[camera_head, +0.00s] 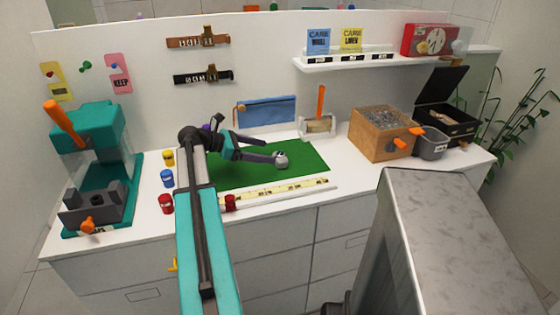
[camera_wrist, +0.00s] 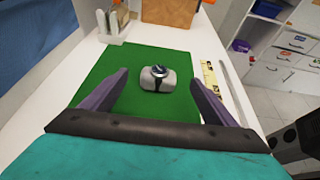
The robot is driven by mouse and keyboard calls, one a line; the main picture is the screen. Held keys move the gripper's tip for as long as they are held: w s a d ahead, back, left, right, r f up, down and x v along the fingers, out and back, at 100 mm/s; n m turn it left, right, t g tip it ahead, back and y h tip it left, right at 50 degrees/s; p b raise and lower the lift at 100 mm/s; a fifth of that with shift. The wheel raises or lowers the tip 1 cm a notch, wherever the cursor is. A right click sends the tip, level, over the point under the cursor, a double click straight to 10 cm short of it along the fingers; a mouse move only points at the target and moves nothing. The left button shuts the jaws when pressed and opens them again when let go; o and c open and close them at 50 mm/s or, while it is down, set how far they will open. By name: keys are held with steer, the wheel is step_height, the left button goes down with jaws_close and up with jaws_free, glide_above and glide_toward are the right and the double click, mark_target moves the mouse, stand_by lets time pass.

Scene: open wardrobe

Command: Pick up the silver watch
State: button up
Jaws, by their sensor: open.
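The silver watch (camera_wrist: 158,71) has a round silver case and a dark strap, and sits on a small grey-white cushion (camera_wrist: 149,82). The cushion rests on the green mat (camera_wrist: 110,72). In the head view the cushion with the watch (camera_head: 281,161) is small, and the watch's detail is hard to make out. My gripper (camera_wrist: 160,77) is open and empty, with one dark finger to each side of the cushion in the wrist view. Contact cannot be told.
A yellow ruler (camera_head: 290,190) lies along the mat's front edge. Small coloured pots (camera_head: 167,178) stand left of the mat. A holder with an orange-handled tool (camera_head: 318,125), a wooden box (camera_head: 380,135) and an open black case (camera_head: 445,120) stand behind and right. A teal press (camera_head: 95,130) stands left.

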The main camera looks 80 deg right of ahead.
mark_target(278, 154)
steer(key=shift+x, duration=1.35)
steer(key=shift+p+x, duration=0.7)
steer(key=shift+x, duration=1.95)
steer(key=shift+f, duration=0.1)
steer(key=c, duration=1.1)
steer(key=shift+c, duration=0.2)
